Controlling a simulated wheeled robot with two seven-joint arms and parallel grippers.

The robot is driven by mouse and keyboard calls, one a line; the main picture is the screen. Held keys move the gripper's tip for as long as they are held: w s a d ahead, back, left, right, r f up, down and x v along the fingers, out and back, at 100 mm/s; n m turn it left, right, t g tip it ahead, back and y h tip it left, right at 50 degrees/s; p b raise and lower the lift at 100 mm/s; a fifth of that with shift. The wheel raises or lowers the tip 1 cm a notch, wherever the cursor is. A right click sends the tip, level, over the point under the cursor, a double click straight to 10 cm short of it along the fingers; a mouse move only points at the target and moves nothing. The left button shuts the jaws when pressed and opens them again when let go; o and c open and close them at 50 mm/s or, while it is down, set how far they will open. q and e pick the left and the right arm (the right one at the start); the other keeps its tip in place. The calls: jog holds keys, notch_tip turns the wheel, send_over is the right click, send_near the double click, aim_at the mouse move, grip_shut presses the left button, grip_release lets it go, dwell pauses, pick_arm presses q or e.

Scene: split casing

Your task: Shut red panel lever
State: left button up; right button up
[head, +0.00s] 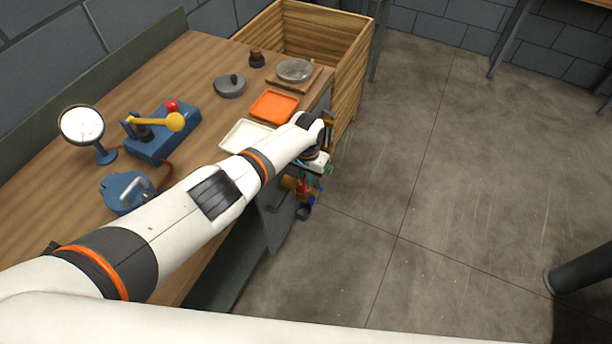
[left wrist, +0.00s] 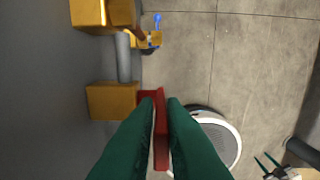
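The red lever (left wrist: 160,130) lies between the dark green fingers of my left gripper (left wrist: 159,104) in the left wrist view, and both fingers appear to press on it. In the head view the red lever (head: 303,188) is a small patch under my left gripper (head: 312,167), at the bench's right side, largely hidden by my arm. A grey pipe (left wrist: 123,58) with yellow blocks (left wrist: 112,100) runs along the grey panel (left wrist: 40,95). My right gripper (left wrist: 267,164) shows small at the lower right of the left wrist view, its fingers apart and empty.
A small blue handle (left wrist: 157,20) sits by another yellow part beyond the lever. On the bench (head: 150,85) are an orange tray (head: 274,106), a white tray (head: 246,136), a gauge (head: 82,124) and a blue lever box (head: 150,148). A wooden crate (head: 345,85) stands behind.

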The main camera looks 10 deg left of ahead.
pick_arm(q)
jog(key=o, duration=0.3)
jog(key=shift+o, duration=0.2)
jog(key=shift+r, duration=0.1)
jog(key=shift+r, duration=0.35)
notch_tip(320, 180, up, 11)
jog(key=p, duration=0.1)
jog(key=shift+w+p, duration=0.15)
jog(key=shift+p, duration=0.15)
